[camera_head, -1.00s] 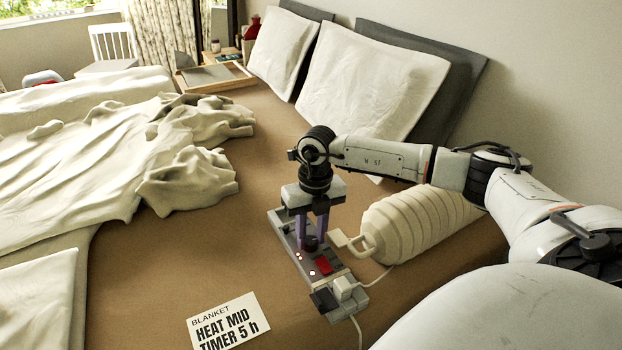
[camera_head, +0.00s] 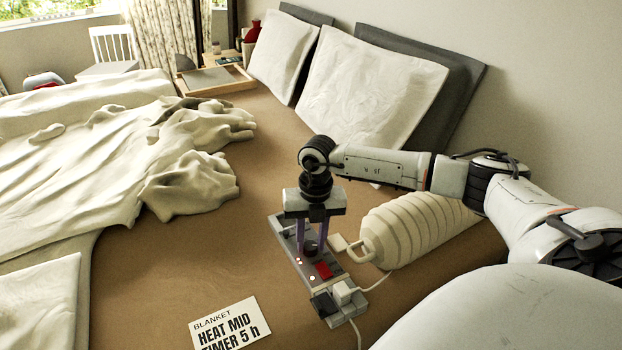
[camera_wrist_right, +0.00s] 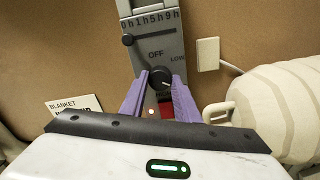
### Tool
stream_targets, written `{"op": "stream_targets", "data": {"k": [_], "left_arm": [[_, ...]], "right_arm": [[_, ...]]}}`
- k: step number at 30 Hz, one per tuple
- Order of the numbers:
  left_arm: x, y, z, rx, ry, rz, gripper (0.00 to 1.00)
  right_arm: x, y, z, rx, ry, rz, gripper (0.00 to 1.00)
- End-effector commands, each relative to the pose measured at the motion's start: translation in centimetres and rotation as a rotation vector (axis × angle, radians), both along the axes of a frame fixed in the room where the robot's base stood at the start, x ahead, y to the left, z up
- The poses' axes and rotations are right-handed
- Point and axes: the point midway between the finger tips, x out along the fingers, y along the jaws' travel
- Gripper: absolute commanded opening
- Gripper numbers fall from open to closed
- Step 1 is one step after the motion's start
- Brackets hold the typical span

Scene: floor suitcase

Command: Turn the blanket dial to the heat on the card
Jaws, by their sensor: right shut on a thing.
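The grey blanket controller (camera_head: 287,228) lies on the brown bed. My right gripper (camera_head: 311,246) points down over it, its purple fingers shut on the black dial (camera_wrist_right: 160,77) from both sides. The card (camera_head: 230,322) reads BLANKET, HEAT MID, TIMER 5 h. My left gripper is out of view.
A ribbed cream bottle-like object (camera_head: 415,225) lies just right of the controller. A red patch (camera_head: 324,270) and a pale plug-like block (camera_head: 344,290) with cords are at its near end. A crumpled blanket (camera_head: 150,150) covers the left; pillows (camera_head: 370,90) stand behind.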

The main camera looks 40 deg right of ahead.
Motion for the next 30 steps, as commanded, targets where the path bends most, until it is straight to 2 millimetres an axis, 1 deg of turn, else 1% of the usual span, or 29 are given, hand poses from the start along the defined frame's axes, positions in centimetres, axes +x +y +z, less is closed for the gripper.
{"op": "stream_targets", "data": {"k": [1,4,12,15,17,27,30], "left_arm": [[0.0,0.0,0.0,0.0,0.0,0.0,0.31],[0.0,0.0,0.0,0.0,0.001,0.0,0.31],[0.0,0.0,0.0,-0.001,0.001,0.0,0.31],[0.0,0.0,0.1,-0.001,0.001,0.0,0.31],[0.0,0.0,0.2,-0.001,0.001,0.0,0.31],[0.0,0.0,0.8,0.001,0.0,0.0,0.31],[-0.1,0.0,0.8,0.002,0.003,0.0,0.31]], "right_arm": [[0.1,0.0,0.1,-0.001,-0.003,0.0,0.3],[0.1,0.0,0.1,0.0,-0.002,0.0,0.47],[0.0,0.0,0.1,0.0,-0.001,0.001,0.47],[0.1,0.0,0.5,0.0,-0.003,0.001,0.47],[0.1,-0.1,1.2,0.001,-0.004,0.001,0.47],[-0.1,-0.4,7.7,-0.001,-0.006,0.001,0.47],[-0.2,-0.4,9.1,0.0,-0.005,0.0,0.47]]}}
